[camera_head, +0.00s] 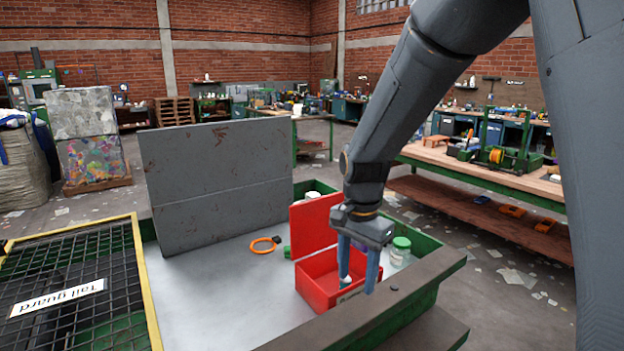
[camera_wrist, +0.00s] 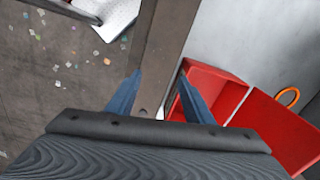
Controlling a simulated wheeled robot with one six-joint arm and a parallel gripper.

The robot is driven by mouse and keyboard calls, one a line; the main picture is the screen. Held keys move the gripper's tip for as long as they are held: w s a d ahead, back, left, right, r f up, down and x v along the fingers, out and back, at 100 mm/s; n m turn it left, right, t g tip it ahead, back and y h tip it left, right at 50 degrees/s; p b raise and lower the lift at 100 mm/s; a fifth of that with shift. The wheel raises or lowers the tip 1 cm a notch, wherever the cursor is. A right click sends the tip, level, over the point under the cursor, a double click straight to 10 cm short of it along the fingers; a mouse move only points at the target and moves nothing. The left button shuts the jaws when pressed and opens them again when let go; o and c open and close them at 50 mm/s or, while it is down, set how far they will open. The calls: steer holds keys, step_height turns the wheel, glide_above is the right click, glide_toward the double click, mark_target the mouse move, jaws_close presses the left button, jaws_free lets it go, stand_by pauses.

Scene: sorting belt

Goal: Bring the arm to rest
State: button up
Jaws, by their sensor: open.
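My gripper (camera_head: 358,266) points down over the front rim of the sorting belt, with its two blue fingers apart and nothing between them. It also shows in the wrist view (camera_wrist: 160,92), above the dark rim. The red box (camera_head: 318,292) stands on the belt just behind and left of the fingers, with its lid raised. In the wrist view the red box (camera_wrist: 222,88) lies to the right, partly hidden by the right finger. A small white and green item (camera_head: 344,281) shows inside the box.
The grey belt surface (camera_head: 205,305) has an orange ring (camera_head: 262,246) on it. A clear jar with a green lid (camera_head: 401,250) stands right of my gripper. A grey upright panel (camera_head: 215,180) rises behind the belt. A mesh guard (camera_head: 75,285) labelled "Tail guard" is at left.

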steer(key=s+d+f+n+b, duration=0.1)
steer(key=s+d+f+n, duration=0.2)
steer(key=s+d+n, duration=0.1)
steer(key=s+d+f+n+t+b, duration=0.1)
steer(key=s+d+f+n+b, duration=0.1)
steer(key=s+d+n, duration=0.3)
steer(key=s+f, duration=0.1)
steer(key=s, duration=0.3)
steer(key=shift+d+f, duration=0.35)
steer(key=shift+c, duration=0.2)
